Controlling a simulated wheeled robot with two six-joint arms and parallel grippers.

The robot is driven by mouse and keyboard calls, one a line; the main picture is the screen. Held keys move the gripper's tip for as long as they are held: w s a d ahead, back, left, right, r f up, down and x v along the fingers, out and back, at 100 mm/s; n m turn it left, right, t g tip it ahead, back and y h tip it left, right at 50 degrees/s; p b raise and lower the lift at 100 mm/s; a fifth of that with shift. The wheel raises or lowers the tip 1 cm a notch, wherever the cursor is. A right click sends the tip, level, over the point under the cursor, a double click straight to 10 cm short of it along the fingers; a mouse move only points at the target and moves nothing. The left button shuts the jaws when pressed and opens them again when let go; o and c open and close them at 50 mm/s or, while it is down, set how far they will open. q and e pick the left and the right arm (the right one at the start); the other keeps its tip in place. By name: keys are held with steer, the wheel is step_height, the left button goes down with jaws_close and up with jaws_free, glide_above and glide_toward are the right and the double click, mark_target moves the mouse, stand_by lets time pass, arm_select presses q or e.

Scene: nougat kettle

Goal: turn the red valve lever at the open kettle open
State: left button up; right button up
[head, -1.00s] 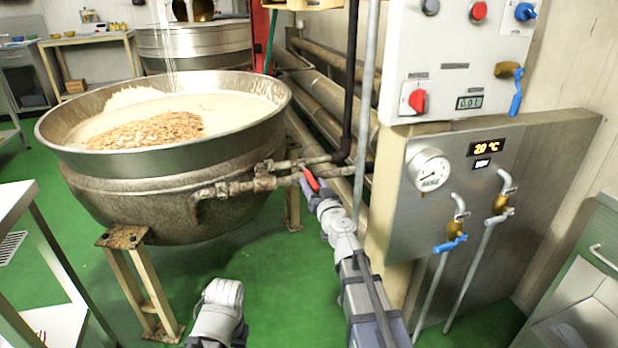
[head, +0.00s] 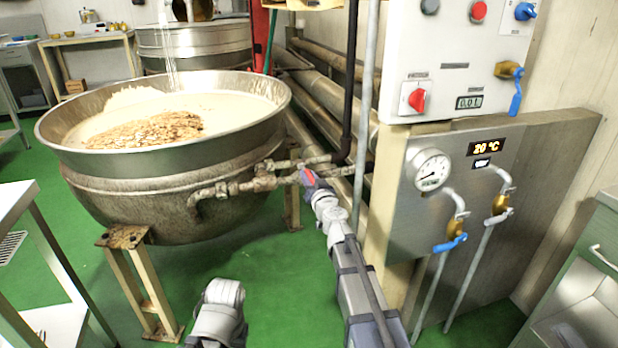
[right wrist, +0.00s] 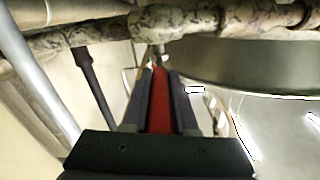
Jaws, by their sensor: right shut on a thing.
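The open kettle (head: 165,185) stands at the left of the head view, holding a pale mass with a heap of nuts or flakes. Rusty pipes run from its right side. The red valve lever (head: 308,178) is at these pipes, mostly covered by my right gripper (head: 312,182). In the right wrist view the red lever (right wrist: 160,105) lies lengthwise between the two dark fingers of the right gripper (right wrist: 158,100), which is shut on it. The pipe and valve body (right wrist: 160,24) are just beyond the fingertips. My left arm shows at the bottom of the head view; its gripper is not visible.
A control panel (head: 455,60) with a red knob and blue handles stands at the right, above a steel cabinet (head: 465,165) with a gauge and blue-handled taps. A vertical grey pipe (head: 366,110) rises close to my right arm. Green floor (head: 275,270) is free between.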

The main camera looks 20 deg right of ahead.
jaws_close()
stand_by(0.8)
steer(key=d+n+y, duration=0.1)
steer(key=y, duration=0.1)
steer(key=d+n+g+y, duration=0.1)
steer(key=n+y, duration=0.1)
steer(key=w+d+n+y, duration=0.1)
steer(key=y, duration=0.1)
steer(key=shift+d+g+y, duration=0.1)
steer(key=shift+g+y, duration=0.2)
steer(key=shift+y, duration=0.1)
steer(key=o, duration=0.8)
jaws_free()
steer(key=shift+s, duration=0.1)
